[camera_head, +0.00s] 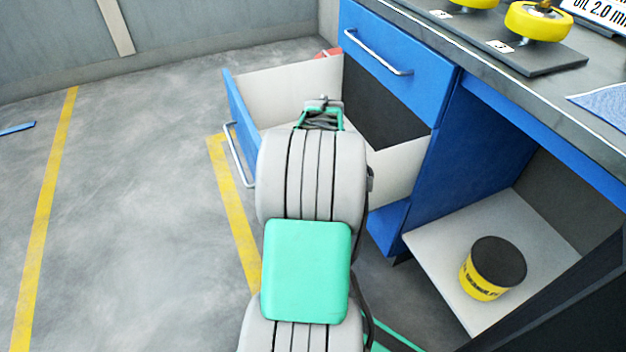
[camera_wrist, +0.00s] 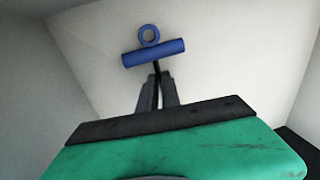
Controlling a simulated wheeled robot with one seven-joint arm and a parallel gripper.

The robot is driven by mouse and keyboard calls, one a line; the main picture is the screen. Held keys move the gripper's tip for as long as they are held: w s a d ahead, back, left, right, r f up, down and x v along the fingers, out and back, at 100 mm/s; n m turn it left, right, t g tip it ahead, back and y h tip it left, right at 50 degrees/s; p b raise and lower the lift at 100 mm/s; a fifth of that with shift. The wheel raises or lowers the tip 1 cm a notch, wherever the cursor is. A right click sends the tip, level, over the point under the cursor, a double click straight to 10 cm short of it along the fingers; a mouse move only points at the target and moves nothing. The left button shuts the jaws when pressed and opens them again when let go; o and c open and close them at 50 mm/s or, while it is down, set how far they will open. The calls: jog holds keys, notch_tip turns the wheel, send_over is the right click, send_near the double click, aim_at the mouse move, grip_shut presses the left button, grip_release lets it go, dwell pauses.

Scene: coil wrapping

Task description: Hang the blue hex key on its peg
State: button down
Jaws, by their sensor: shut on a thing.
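The blue hex key (camera_wrist: 153,53) shows in the wrist view, with a blue cross handle, a blue ring at its top and a thin dark shaft. My gripper (camera_wrist: 157,82) is shut on the shaft just below the handle. The hex key is in front of the pale inside of the open drawer (camera_head: 290,92). In the head view my arm reaches over the drawer and hides the fingers and the hex key. No peg shows in either view.
The drawer's blue front (camera_head: 238,125) stands out over the floor. A closed blue drawer (camera_head: 395,75) is above it, under the dark worktop (camera_head: 480,55). A red thing (camera_head: 328,52) shows at the drawer's far edge. A yellow-black tub (camera_head: 492,268) stands on the lower shelf.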

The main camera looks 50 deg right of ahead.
jog(key=shift+f, duration=0.1)
jog(key=c, duration=2)
grip_release()
jog(key=shift+f, duration=0.1)
jog(key=o, duration=0.4)
jog(key=shift+o, duration=0.2)
jog(key=shift+f+b, duration=0.2)
jog(key=shift+b, duration=0.4)
